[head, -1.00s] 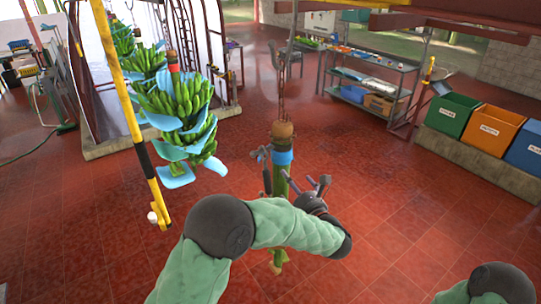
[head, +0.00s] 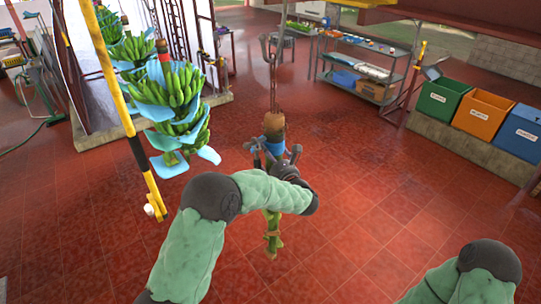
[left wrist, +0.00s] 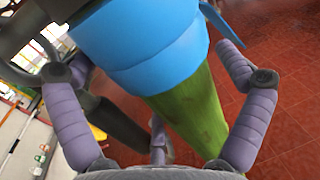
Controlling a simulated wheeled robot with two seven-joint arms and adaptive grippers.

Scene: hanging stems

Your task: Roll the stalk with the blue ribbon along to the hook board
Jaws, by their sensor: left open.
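The stalk with the blue ribbon hangs upright from a chain in the middle of the head view, with a brown top (head: 273,122) and green lower end (head: 272,222). The blue ribbon (head: 274,148) is wrapped below the top and fills the upper middle of the left wrist view (left wrist: 140,45). My left gripper (head: 275,160) is at the stalk just below the ribbon, its arm hiding part of the stem. In the left wrist view its open purple-grey fingers stand on either side of the green stem (left wrist: 195,105). My right gripper is out of view. I cannot pick out the hook board with certainty.
Banana bunches with blue sheets (head: 175,105) hang at the left, near a yellow pole (head: 120,105). Green, orange and blue crates (head: 484,116) stand on a ledge at the right. A metal shelf (head: 365,65) stands at the back. The red floor between is clear.

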